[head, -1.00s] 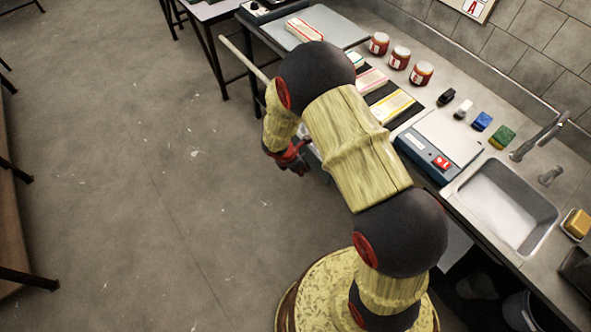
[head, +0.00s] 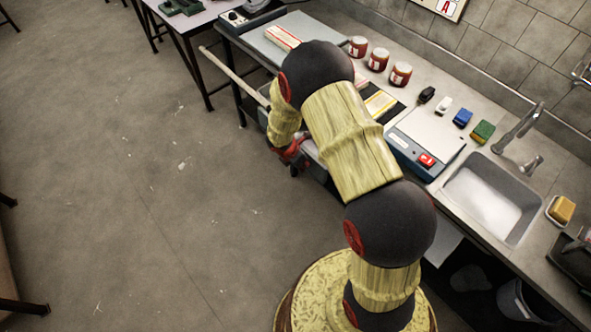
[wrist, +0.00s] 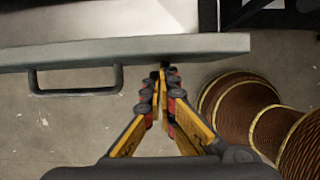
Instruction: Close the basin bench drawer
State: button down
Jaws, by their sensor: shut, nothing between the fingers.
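The basin bench drawer shows in the wrist view as a grey front panel (wrist: 200,46) with a dark bar handle (wrist: 75,80) to the left. A pale surface lies behind the panel, and the drawer appears to stand out from the bench. My gripper (wrist: 163,72) is shut and empty, its tips at the lower edge of the panel, right of the handle. I cannot tell whether they touch it. In the head view my gripper (head: 293,154) is beside the bench front, and my arm hides most of the drawer.
The bench holds a sink basin (head: 490,198), a scale-like device (head: 425,145), several red jars (head: 378,59) and small coloured blocks (head: 483,132). The floor (head: 130,180) to the left is clear.

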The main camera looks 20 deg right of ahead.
jog(key=w+d+p, duration=0.1)
jog(key=w+d, duration=0.1)
jog(key=d, duration=0.4)
jog(key=w+d+p, duration=0.2)
jog(key=d, duration=0.4)
jog(key=w+d+p, duration=0.1)
jog(key=w+d, duration=0.1)
jog(key=d, duration=0.4)
jog(key=shift+d+p, duration=0.1)
jog(key=shift+p, duration=0.25)
